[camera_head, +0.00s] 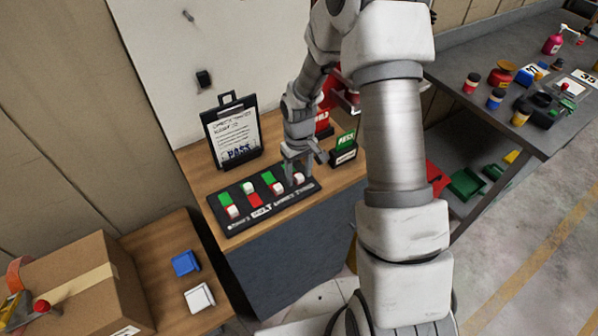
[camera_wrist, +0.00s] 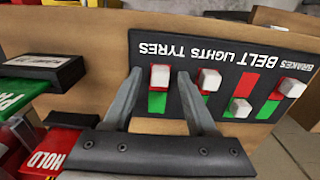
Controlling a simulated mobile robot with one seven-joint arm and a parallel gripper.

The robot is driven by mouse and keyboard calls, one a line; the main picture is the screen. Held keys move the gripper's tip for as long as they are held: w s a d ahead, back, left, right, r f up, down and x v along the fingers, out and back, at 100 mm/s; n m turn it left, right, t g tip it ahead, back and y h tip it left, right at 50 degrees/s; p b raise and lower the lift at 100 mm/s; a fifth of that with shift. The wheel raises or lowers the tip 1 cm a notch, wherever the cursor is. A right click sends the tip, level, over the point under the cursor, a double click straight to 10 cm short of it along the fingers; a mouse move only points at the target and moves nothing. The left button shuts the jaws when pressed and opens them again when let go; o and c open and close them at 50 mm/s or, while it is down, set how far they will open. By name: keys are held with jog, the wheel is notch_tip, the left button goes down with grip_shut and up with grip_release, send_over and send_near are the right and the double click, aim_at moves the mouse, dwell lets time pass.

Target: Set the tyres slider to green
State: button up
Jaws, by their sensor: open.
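The black slider board (camera_head: 262,215) lies on the wooden stand top, with several red and green slots and white knobs. In the wrist view its labels appear upside down, and TYRES is the leftmost slot. The white tyres knob (camera_wrist: 160,77) is at the slot's red end, with the green part (camera_wrist: 157,103) bare below it. In the head view this knob (camera_head: 299,179) is at the board's right end. My gripper (camera_wrist: 160,80) is open and empty, with one finger on each side of the tyres knob in the picture. I cannot tell whether they touch it.
The neighbouring lights knob (camera_wrist: 210,80) is close to my right finger. A clipboard marked PASS (camera_head: 234,135) stands behind the board. A black holder with a green PASS card (camera_head: 345,145) and red HOLD items are beside it. A cardboard box (camera_head: 75,280) is at lower left.

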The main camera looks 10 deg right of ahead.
grip_shut()
dwell(1.4)
